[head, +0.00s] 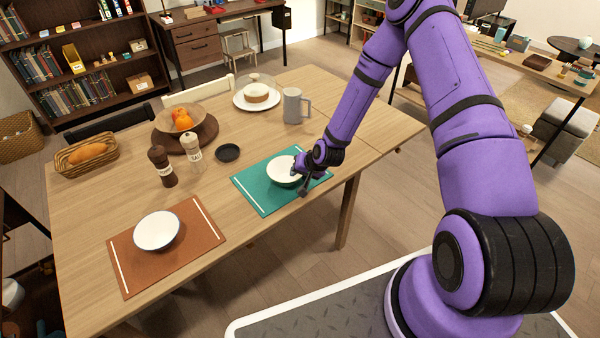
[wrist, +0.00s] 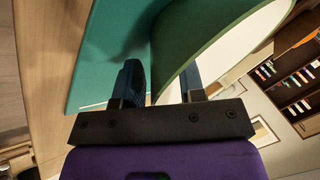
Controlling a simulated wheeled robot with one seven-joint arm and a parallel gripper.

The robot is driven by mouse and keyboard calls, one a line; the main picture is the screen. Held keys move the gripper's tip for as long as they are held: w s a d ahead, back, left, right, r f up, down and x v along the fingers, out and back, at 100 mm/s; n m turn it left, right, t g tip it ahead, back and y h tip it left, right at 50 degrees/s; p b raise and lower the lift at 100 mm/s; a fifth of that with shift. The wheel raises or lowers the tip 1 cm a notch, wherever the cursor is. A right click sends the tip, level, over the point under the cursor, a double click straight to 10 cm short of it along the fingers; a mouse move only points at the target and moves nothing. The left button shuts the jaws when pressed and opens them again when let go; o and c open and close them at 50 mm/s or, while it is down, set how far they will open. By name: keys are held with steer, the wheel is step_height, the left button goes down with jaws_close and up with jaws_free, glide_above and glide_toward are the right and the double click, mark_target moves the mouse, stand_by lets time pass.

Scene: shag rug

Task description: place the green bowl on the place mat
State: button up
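The green bowl (head: 284,171), white inside, sits upright over the teal place mat (head: 259,197) near the table's front edge. It appears to rest on the mat. My gripper (head: 301,172) is at the bowl's right side. In the wrist view the bowl (wrist: 213,35) shows its green outside and white inside, with its rim passing between my two fingers (wrist: 162,84). One finger is outside the wall and the other is inside. A gap shows between the fingers, and they do not look clamped on the wall. The mat (wrist: 100,60) shows behind the left finger.
A white bowl with a bluish rim (head: 156,231) sits on a brown mat (head: 127,270) to the left. A grey mug (head: 293,106), a dark coaster (head: 228,153), two shakers (head: 162,166) and a fruit bowl (head: 170,117) stand farther back. Bare tabletop lies between the mats.

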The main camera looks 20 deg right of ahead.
steer(key=s+d+r+n+h, duration=0.15)
steer(key=s+r, duration=0.35)
steer(key=r, duration=0.8)
steer(key=s+d+r+n+g+h, duration=0.1)
steer(key=s+d+r, duration=0.3)
steer(key=r, duration=0.8)
steer(key=s+d+r+n+h, duration=0.15)
steer(key=s+r, duration=0.35)
steer(key=r, duration=0.8)
steer(key=s+a+r, duration=0.1)
steer(key=s+r, duration=0.6)
steer(key=s, duration=0.3)
steer(key=s+r, duration=0.7)
steer(key=s, duration=0.4)
steer(key=shift+a+n, duration=0.35)
steer(key=shift+n, duration=0.05)
steer(key=shift+d, duration=0.1)
